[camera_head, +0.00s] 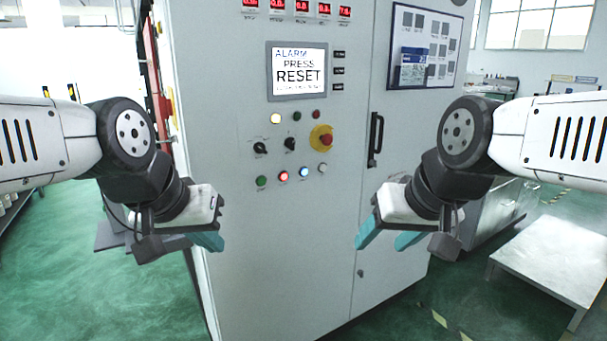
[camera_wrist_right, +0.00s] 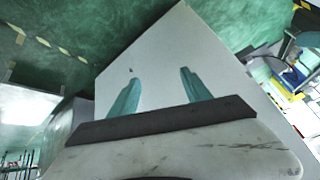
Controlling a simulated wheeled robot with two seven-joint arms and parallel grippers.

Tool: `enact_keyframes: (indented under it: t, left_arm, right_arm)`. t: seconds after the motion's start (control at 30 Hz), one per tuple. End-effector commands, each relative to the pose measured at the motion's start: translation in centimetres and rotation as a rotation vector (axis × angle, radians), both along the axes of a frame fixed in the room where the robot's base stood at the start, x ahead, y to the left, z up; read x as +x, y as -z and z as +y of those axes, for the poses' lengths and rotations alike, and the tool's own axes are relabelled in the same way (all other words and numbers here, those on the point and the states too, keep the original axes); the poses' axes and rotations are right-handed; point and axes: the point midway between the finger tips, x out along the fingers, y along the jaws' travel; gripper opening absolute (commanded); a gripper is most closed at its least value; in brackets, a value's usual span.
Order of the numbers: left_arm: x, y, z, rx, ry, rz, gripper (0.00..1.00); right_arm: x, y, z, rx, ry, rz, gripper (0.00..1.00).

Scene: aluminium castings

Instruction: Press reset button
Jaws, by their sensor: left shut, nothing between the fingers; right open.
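A grey control cabinet (camera_head: 290,250) stands in front of me. Its screen (camera_head: 298,70) reads "ALARM PRESS RESET". Below are a yellow-lit lamp or button (camera_head: 275,118), a red mushroom knob on a yellow base (camera_head: 322,138), and a lower row with green (camera_head: 261,181), red-lit (camera_head: 283,176), blue-white (camera_head: 304,172) and pale (camera_head: 322,168) buttons. Their labels are too small to read, so I cannot tell which is reset. My left gripper (camera_head: 208,241) is shut and empty, left of and below the buttons. My right gripper (camera_head: 384,241) is open and empty, right of and below them; its teal fingers also show in the right wrist view (camera_wrist_right: 160,85).
Two black rotary switches (camera_head: 290,144) sit between the button rows. A black door handle (camera_head: 375,139) stands out right of the buttons. A notice board (camera_head: 425,45) hangs on the right door. A low metal table (camera_head: 552,255) stands at the right.

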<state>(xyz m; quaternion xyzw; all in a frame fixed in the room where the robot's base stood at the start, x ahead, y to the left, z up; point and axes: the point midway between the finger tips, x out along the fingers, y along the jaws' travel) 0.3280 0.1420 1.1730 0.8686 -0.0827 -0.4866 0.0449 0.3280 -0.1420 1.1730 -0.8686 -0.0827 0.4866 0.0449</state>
Motion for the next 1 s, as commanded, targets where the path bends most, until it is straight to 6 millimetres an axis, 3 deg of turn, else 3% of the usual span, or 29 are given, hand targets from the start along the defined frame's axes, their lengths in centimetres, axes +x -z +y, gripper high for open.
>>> enact_keyframes:
  t: [0.03, 0.27, 1.0]
  left_arm:
    - [0.00, 0.00, 0.00, 0.000, 0.000, 0.000, 0.00]
    - [0.00, 0.00, 0.00, 0.000, 0.000, 0.000, 0.00]
    - [0.00, 0.00, 0.00, 0.000, 0.000, 0.000, 0.00]
  right_arm:
    - [0.00, 0.00, 0.00, 0.000, 0.000, 0.000, 0.45]
    - [0.00, 0.00, 0.00, 0.000, 0.000, 0.000, 0.00]
    - [0.00, 0.00, 0.00, 0.000, 0.000, 0.000, 0.00]
